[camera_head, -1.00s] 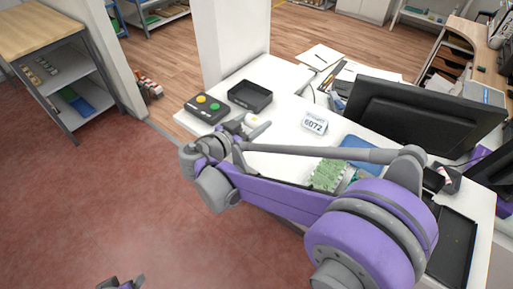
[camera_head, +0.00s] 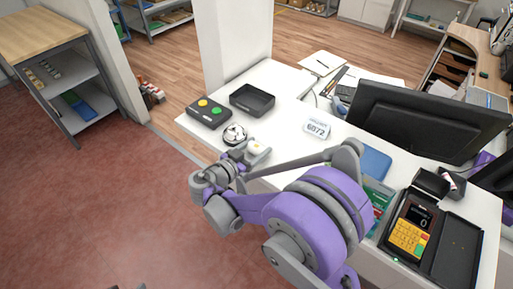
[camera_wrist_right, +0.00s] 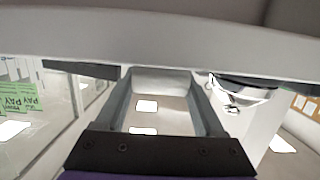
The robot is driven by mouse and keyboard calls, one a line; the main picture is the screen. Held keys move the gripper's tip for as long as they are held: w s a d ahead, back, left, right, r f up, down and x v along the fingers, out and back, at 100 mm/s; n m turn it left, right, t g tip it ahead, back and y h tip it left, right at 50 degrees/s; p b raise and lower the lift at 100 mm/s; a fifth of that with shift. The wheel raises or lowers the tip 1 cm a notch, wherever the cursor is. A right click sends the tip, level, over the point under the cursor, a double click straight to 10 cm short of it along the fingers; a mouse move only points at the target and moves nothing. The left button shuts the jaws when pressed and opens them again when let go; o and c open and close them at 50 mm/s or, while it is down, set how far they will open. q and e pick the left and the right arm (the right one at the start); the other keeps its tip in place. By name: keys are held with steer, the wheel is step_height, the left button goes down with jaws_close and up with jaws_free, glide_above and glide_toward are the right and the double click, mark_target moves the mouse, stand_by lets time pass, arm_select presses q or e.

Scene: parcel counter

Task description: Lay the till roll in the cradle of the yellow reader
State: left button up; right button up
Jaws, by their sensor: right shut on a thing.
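My right gripper (camera_head: 250,154) is shut on the till roll (camera_head: 257,147), a small pale roll, above the counter's front edge near the bell. The wrist view shows the gripper's fingers from close up, but I cannot clearly make out the roll there. The yellow reader (camera_head: 409,238), a dark terminal with yellow keys and a small screen, lies at the right of the counter, well apart from the gripper. A black box-like part (camera_head: 432,183) stands behind it; I cannot tell whether this is its cradle. Only a scrap of my left gripper shows at the bottom edge.
A silver bell (camera_head: 235,134), a button box (camera_head: 208,112), a black tray (camera_head: 252,99) and a number display (camera_head: 317,125) stand on the white counter (camera_head: 285,88). A monitor (camera_head: 425,122) stands behind. A long black tray (camera_head: 458,252) lies right of the reader.

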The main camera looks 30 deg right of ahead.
steer(key=shift+f, duration=0.15)
steer(key=o, duration=1.3)
steer(key=shift+o, duration=0.2)
